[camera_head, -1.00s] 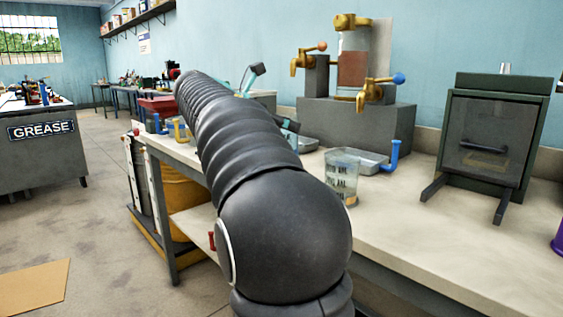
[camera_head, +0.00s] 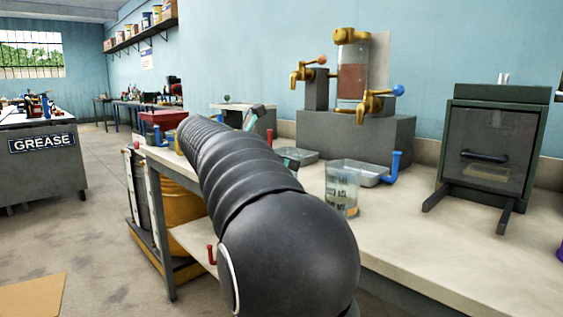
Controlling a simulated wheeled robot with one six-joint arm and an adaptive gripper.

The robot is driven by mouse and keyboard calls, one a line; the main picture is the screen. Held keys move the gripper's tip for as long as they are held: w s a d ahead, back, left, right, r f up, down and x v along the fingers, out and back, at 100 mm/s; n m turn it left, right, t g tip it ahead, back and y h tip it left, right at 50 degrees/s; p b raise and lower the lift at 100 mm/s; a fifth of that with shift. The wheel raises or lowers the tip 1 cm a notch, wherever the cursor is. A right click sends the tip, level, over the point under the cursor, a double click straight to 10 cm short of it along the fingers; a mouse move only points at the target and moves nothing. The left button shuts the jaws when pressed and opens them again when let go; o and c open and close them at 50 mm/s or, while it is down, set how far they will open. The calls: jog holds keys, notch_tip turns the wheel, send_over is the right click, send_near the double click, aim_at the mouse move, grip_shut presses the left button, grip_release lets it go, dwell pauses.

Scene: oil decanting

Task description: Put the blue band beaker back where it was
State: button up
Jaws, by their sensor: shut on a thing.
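I cannot make out a blue band on any beaker in view. A clear glass beaker (camera_head: 342,188) with dark print and an amber tint low down stands upright on the bench (camera_head: 440,243), right of my arm and apart from it.
Metal trays (camera_head: 372,177) lie before a grey block (camera_head: 350,137) carrying brass taps and an amber-filled glass cylinder (camera_head: 352,80). A blue hooked piece (camera_head: 396,167) stands beside one tray. A dark glass-fronted cabinet (camera_head: 490,150) stands right. The front right bench is clear.

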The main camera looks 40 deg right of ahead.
jog(key=o, duration=1.5)
jog(key=shift+f, duration=0.1)
jog(key=shift+r, duration=0.25)
jog(key=p+v, duration=0.1)
jog(key=v, duration=1.1)
jog(key=shift+a+f, duration=0.1)
jog(key=shift+s, duration=0.1)
